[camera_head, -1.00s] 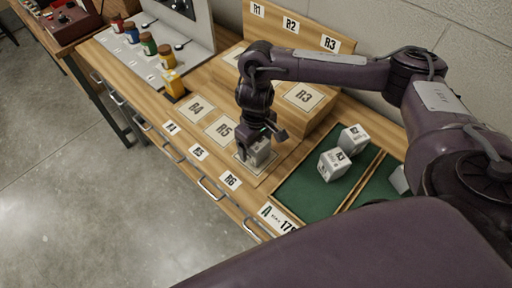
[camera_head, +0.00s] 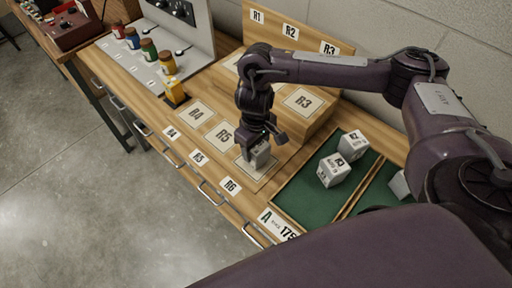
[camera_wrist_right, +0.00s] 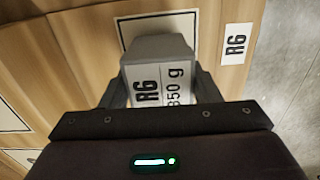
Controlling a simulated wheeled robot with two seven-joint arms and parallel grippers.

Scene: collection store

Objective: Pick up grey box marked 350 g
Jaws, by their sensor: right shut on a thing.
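The grey box (camera_head: 262,157) is between the fingers of my right gripper (camera_head: 258,152), at the R6 mat (camera_head: 244,166) on the wooden counter. In the right wrist view the grey box (camera_wrist_right: 160,75) shows a white label reading R6 and 350 g. The right gripper (camera_wrist_right: 160,92) is shut on it, one finger on each side. I cannot tell whether the box touches the mat. My left gripper is not in view.
Two other grey boxes (camera_head: 333,170) (camera_head: 352,146) sit in the green tray (camera_head: 307,200) to the right. Another grey box (camera_head: 400,185) is partly hidden by my arm. The raised wooden step (camera_head: 318,118) stands behind. Mats R4 (camera_head: 196,114) and R5 (camera_head: 221,136) are empty.

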